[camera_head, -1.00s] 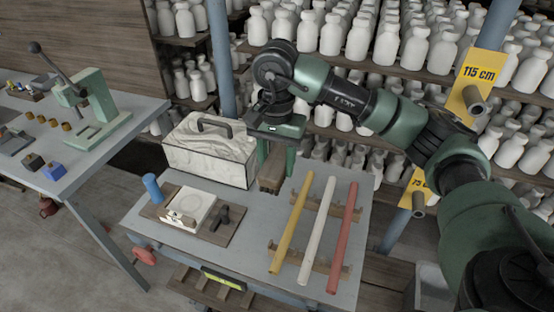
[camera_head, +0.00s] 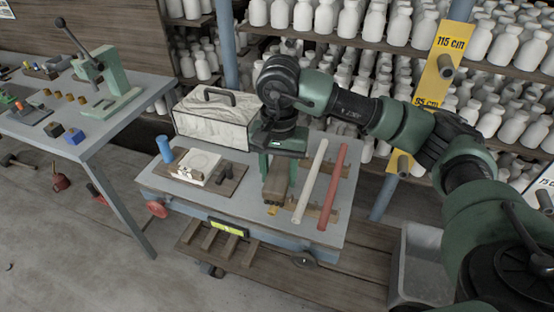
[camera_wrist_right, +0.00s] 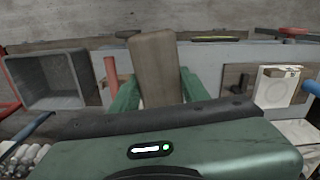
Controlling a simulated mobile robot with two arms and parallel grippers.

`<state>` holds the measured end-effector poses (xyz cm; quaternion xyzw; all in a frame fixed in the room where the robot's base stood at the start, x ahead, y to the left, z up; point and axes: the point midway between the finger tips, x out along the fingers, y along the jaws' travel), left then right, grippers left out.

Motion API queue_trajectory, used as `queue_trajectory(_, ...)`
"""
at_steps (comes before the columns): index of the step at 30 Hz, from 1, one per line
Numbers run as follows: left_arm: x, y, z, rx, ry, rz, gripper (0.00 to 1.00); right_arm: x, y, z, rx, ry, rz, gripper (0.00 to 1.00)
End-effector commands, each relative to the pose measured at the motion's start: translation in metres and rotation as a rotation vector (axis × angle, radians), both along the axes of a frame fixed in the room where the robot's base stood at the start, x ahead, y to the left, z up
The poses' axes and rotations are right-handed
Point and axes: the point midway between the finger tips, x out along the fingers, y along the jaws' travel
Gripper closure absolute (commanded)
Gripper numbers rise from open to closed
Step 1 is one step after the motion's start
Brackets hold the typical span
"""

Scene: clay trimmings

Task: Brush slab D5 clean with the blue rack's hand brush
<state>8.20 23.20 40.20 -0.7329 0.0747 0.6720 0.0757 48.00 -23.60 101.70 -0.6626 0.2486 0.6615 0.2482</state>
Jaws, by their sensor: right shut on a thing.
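My right gripper (camera_head: 278,176) is shut on a brown wooden block-like thing (camera_head: 276,188), likely the hand brush. The wrist view shows the held brown thing (camera_wrist_right: 155,68) between the green fingers (camera_wrist_right: 158,90); bristles cannot be made out. A white slab (camera_head: 198,166) lies on a brown board on the cart, left of the gripper; it also shows in the wrist view (camera_wrist_right: 272,90). Its label is not readable. My left gripper is not in view.
A blue cylinder (camera_head: 164,149) stands beside the slab. White (camera_head: 310,182) and red (camera_head: 333,186) rods lie right of the gripper. A grey bin (camera_head: 420,262) stands right of the cart, with bottle shelves behind.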

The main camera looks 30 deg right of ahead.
Motion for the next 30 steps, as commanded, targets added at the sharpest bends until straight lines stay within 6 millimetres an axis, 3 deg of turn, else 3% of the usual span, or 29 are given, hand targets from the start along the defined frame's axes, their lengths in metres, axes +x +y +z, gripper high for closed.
queue_trajectory(8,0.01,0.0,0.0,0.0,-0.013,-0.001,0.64,-0.041,0.013,-0.048,-0.001,0.006,0.201,0.87)
queue_trajectory(24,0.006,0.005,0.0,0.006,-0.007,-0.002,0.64,-0.134,0.043,-0.157,0.002,0.007,0.677,0.87)
queue_trajectory(26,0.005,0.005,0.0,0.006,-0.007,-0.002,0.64,-0.143,0.047,-0.167,0.003,0.005,0.721,0.87)
queue_trajectory(30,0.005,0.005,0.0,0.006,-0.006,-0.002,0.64,-0.141,0.05,-0.167,0.005,-0.002,0.728,0.87)
